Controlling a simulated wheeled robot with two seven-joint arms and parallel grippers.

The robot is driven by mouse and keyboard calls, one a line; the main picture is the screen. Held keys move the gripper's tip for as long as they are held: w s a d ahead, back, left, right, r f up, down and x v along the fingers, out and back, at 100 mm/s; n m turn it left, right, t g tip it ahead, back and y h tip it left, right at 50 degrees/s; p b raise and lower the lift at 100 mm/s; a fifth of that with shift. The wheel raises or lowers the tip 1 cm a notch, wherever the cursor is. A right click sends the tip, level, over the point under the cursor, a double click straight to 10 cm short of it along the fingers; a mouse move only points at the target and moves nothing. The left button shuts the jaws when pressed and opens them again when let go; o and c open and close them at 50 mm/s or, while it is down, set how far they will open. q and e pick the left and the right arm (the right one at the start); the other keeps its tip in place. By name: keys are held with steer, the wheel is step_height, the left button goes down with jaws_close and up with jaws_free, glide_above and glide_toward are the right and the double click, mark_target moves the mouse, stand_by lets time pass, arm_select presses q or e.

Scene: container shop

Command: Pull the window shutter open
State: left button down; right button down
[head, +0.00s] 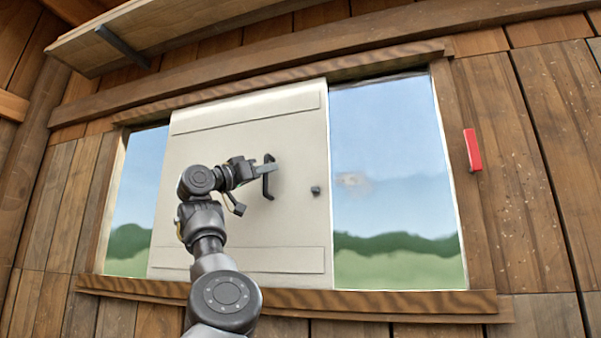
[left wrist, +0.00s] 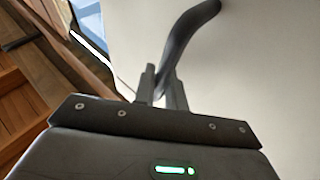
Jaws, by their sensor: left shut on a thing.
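The window shutter (head: 220,225) is a cream panel standing in the middle of the window opening in the head view. Open window shows on both sides of it. Its dark curved handle (head: 268,177) is on the right part of the panel, with a small dark knob (head: 315,190) near the right edge. My left gripper (head: 268,170) is at the handle and shut on it. In the left wrist view the two fingers (left wrist: 163,88) close around the lower end of the dark handle (left wrist: 190,32), in front of the pale panel (left wrist: 255,75). My right gripper is not in view.
A wooden sill (head: 380,302) runs under the window, and a wooden shelf (head: 160,30) on a bracket juts out above. A red block-like piece (head: 472,150) is on the plank wall to the right. Sky and greenery show through the opening.

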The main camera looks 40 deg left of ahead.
arm_select(q)
steer(key=s+a+p, duration=0.2)
steer(key=s+a, duration=0.2)
steer(key=a, duration=0.7)
steer(key=shift+s+p, duration=0.4)
steer(key=c, duration=1.5)
jaws_free()
steer(key=shift+d, duration=0.15)
steer(key=shift+o, duration=0.2)
steer(key=b+v, duration=0.7)
steer(key=v, duration=0.3)
steer(key=shift+s+f, duration=0.25)
steer(key=shift+s, duration=0.05)
steer(key=shift+w, duration=0.1)
